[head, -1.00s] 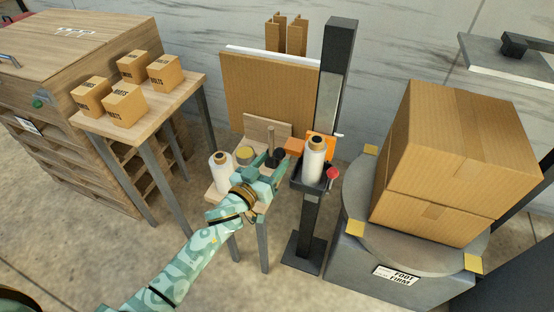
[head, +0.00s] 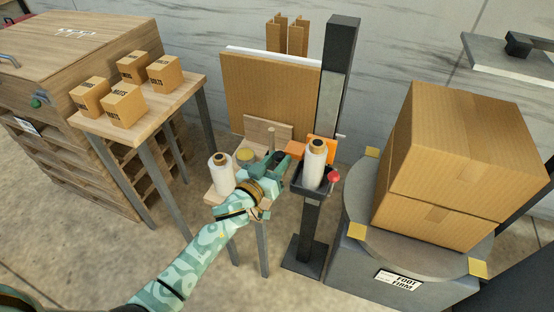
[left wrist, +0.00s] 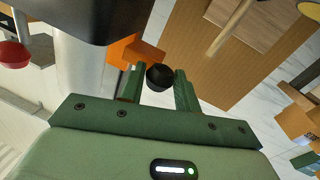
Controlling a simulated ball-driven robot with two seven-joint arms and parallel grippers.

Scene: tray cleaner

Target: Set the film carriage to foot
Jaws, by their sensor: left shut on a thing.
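The film carriage (head: 309,187) is a dark holder on the upright mast (head: 338,75), carrying a white film roll (head: 314,166) and a red knob (head: 334,176) on its right. It sits partway up the mast. How the knob joins the carriage is hidden. A card (head: 398,280) on the turntable base appears to read FOOT FIRM. My right gripper is not in view.
Cardboard boxes (head: 455,160) stand on the round turntable (head: 352,205) at right. A small stand (head: 218,199) behind my left arm holds another film roll (head: 221,174) and a yellow roll (head: 245,154). A wooden table (head: 185,88) with several small boxes is at left.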

